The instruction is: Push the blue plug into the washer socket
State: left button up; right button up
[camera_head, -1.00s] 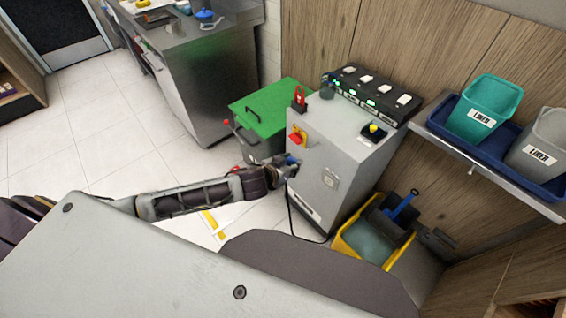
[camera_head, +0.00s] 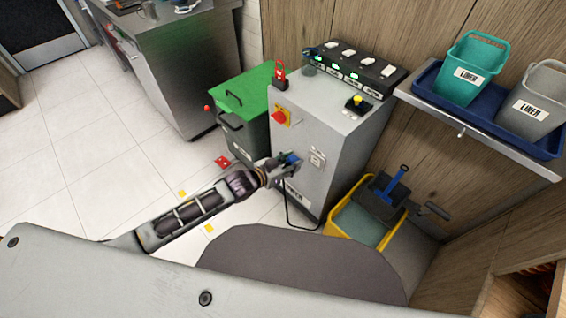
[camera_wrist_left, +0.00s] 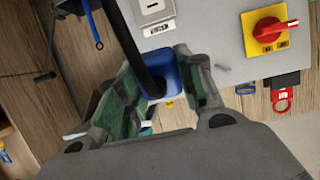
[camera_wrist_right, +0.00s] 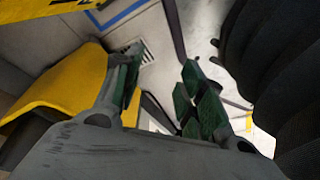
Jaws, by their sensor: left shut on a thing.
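The blue plug (camera_head: 291,158) is at the front face of the grey washer cabinet (camera_head: 318,130). My left gripper (camera_head: 287,167) is shut on the plug. In the left wrist view the blue plug (camera_wrist_left: 163,78) sits between the fingers, and a thick black cable runs up from it across the view. The plug's far end and the washer socket are hidden, so I cannot tell whether the plug touches the socket. My right gripper (camera_wrist_right: 160,92) shows only in its own wrist view, open and empty above the floor.
A red switch on a yellow plate (camera_head: 280,117) and a white plate (camera_head: 317,157) are on the cabinet front. A green-lidded bin (camera_head: 245,100) stands to the left. A yellow bucket (camera_head: 335,222) stands at the right. The black cable (camera_head: 290,215) hangs below the gripper.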

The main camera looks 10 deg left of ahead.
pick_arm(q)
jog(key=shift+m+h, duration=0.6)
jog(key=shift+h, duration=0.2)
jog(key=d+f+b, duration=0.3)
jog(key=shift+w, duration=0.25)
jog(key=w+f+n+t+b, duration=0.1)
jog(key=w+f+t+b, duration=0.2)
jog(key=f+b, duration=0.8)
jog(key=shift+w+d+n+t+b, duration=0.25)
jog(key=shift+w+b, duration=0.5)
jog(key=shift+b, duration=1.85)
pick_arm(e)
jog(key=w+a+r+t+y, duration=0.1)
jog(key=w+a+r, duration=0.2)
jog(key=r, duration=0.3)
jog(key=w+a+r+t+y, duration=0.1)
jog(key=w+a+r, duration=0.2)
jog(key=w+r, duration=0.3)
jog(key=shift+r, duration=0.8)
pick_arm(q)
jog(key=shift+a, duration=0.1)
pick_arm(e)
jog(key=shift+w, duration=0.1)
pick_arm(q)
jog(key=shift+w, duration=0.1)
